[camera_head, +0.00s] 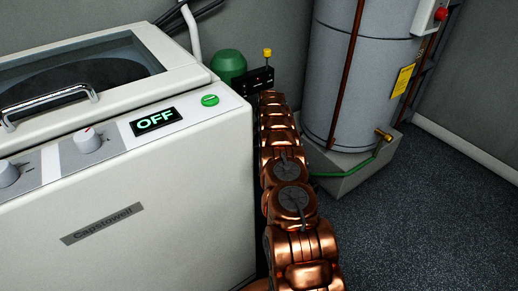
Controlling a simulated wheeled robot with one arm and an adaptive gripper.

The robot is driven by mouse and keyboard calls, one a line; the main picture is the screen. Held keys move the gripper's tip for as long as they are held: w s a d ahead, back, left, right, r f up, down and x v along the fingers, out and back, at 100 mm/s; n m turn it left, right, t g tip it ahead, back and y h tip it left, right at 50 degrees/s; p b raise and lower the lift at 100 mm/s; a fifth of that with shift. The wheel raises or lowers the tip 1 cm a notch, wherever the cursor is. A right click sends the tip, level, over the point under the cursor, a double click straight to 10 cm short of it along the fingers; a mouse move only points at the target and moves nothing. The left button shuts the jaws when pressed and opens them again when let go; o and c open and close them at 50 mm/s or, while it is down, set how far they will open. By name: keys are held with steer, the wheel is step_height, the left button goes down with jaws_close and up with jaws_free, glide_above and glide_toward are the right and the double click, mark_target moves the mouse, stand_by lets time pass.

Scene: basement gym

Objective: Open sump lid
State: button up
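I cannot make out a sump lid in this view. My copper-coloured arm reaches from the bottom centre away into the gap between a white washing machine and a grey tank. A green domed object (229,65) stands just left of the box, partly hidden by the machine. The floor behind and under the far end of my arm is hidden.
The washing machine (150,205) fills the left side, with a lid handle (45,102), an "OFF" display (156,121) and a green button (210,100). The tank (362,75) stands on a grey plinth (350,178) with a brass tap and green hose. Dark floor (430,220) is clear at right.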

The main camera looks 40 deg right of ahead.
steer(key=shift+s+d+r, duration=0.15)
steer(key=shift+s+r, duration=0.2)
steer(key=shift+r, duration=0.35)
steer(key=shift+r, duration=0.1)
step_height(320, 180, up, 12)
steer(key=s, duration=0.2)
steer(key=shift+f, duration=0.25)
steer(key=shift+s, duration=0.1)
